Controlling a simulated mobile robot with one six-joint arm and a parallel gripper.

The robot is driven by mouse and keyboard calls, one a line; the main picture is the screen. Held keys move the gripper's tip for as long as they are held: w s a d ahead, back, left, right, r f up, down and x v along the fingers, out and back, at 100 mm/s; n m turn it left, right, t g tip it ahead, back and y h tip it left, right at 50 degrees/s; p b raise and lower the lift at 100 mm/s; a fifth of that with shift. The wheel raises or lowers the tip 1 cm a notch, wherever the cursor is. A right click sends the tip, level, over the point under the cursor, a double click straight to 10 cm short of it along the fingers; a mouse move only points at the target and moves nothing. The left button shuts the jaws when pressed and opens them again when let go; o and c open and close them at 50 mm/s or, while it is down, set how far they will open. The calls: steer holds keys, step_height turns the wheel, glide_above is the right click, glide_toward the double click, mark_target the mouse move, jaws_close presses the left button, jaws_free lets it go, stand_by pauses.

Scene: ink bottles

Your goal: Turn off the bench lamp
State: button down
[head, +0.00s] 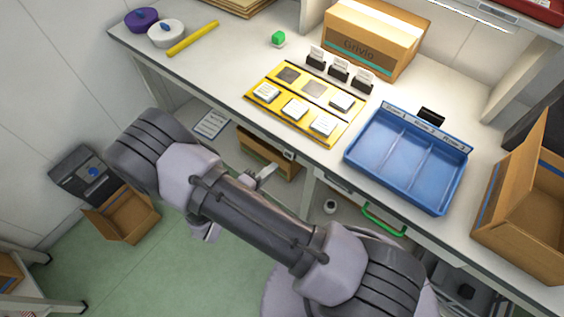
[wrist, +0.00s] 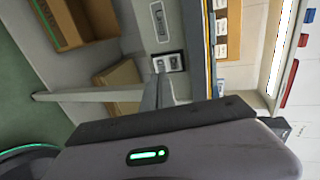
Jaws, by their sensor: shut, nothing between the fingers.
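The bench lamp is a lit white strip (head: 472,12) under the shelf at the top right; it also glows in the wrist view (wrist: 283,45). A small pale plate (head: 288,153) shows below the bench edge in the head view. My gripper (wrist: 160,78) is shut and empty, pointing at the two-rocker plate; I cannot tell whether it touches. In the head view my gripper (head: 267,172) is partly hidden by my arm.
The bench (head: 215,70) holds a yellow tray (head: 303,90) with white blocks, a blue divided bin (head: 408,200) and a cardboard box (head: 372,35). An open carton (head: 525,200) stands at the right. A green handle (head: 384,220) juts below the edge.

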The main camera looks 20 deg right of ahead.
mark_target(288, 155)
steer(key=b+x, duration=0.2)
steer(key=x, duration=0.4)
steer(key=shift+d, duration=0.1)
